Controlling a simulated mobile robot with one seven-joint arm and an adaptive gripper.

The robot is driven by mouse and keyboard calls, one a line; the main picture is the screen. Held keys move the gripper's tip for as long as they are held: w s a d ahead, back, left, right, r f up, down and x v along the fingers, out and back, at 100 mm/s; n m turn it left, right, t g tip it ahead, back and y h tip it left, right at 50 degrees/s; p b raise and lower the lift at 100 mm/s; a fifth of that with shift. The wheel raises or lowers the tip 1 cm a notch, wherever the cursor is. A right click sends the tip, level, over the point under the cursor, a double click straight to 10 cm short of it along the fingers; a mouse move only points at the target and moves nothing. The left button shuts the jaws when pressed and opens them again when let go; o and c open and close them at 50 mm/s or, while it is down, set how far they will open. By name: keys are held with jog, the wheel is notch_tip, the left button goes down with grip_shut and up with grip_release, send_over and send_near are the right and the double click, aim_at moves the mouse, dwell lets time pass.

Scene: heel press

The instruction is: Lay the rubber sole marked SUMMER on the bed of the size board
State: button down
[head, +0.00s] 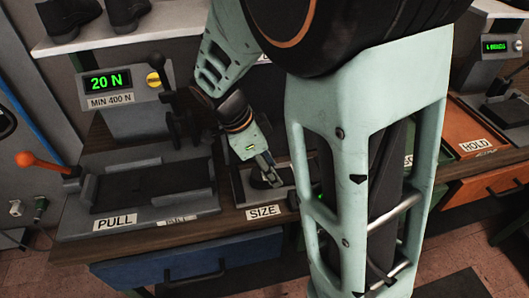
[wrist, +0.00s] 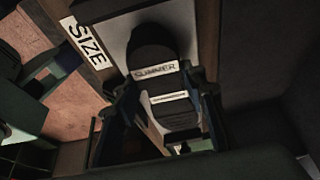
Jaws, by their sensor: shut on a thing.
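The dark rubber sole (wrist: 152,45), with a pale SUMMER label across it, lies between the two fingers of my gripper (wrist: 166,88) in the wrist view. My gripper (head: 268,172) is shut on it. The size board (head: 239,196) has a white SIZE label on its front edge in the head view. Its pale surface (wrist: 118,30) shows behind the sole in the wrist view. The sole is over the board's bed; I cannot tell whether it touches. In the head view the sole is small, dark and partly hidden by my gripper.
Left of the board stands the pull tester (head: 150,190) with a 20 N display (head: 107,82) and an orange-knobbed lever (head: 27,158). An orange HOLD tray (head: 465,135) is at the right. A shelf with dark shoes is above. My arm hides the bench's middle.

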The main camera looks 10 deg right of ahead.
jog(key=c, duration=0.7)
grip_release()
jog(key=shift+o, duration=0.2)
jog(key=shift+r, duration=0.1)
jog(key=shift+r+p, duration=2.25)
jog(key=shift+r, duration=1.2)
